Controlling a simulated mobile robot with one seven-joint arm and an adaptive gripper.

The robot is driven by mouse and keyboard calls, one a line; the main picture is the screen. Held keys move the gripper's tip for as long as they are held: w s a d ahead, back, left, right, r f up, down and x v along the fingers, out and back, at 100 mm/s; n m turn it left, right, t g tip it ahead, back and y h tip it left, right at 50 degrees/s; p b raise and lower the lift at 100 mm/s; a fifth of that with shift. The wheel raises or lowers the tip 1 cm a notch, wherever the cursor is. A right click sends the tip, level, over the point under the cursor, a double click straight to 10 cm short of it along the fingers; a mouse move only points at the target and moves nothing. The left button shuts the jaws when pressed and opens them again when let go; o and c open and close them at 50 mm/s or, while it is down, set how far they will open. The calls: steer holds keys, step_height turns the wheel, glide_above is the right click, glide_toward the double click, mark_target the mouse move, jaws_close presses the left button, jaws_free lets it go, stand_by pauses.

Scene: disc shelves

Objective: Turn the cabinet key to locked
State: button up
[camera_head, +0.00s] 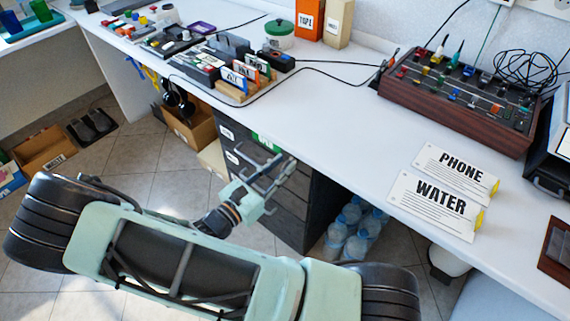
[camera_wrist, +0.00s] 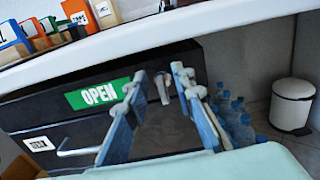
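The dark cabinet (camera_wrist: 60,133) stands under the white desk, with a green OPEN sign (camera_wrist: 98,94) on its top drawer front. The cabinet key (camera_wrist: 163,88) is a small light metal piece on that front, right of the sign. In the wrist view it shows between my fingers, apart from both as far as I can tell. My gripper (camera_wrist: 157,82) is open, its two blue-grey fingers pointing at the cabinet front. In the head view my gripper (camera_head: 278,172) is in front of the upper drawers and hides the key.
The desk edge (camera_wrist: 130,38) overhangs just above the cabinet front. Blue-capped water bottles (camera_head: 352,228) stand on the floor right of the cabinet, with a white bin (camera_wrist: 292,104) farther right. A drawer handle (camera_wrist: 78,150) juts out below the sign. Open boxes (camera_head: 195,128) sit to the left.

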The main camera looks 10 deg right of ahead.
steer(key=shift+x, duration=0.95)
steer(key=shift+c, duration=0.3)
jaws_close()
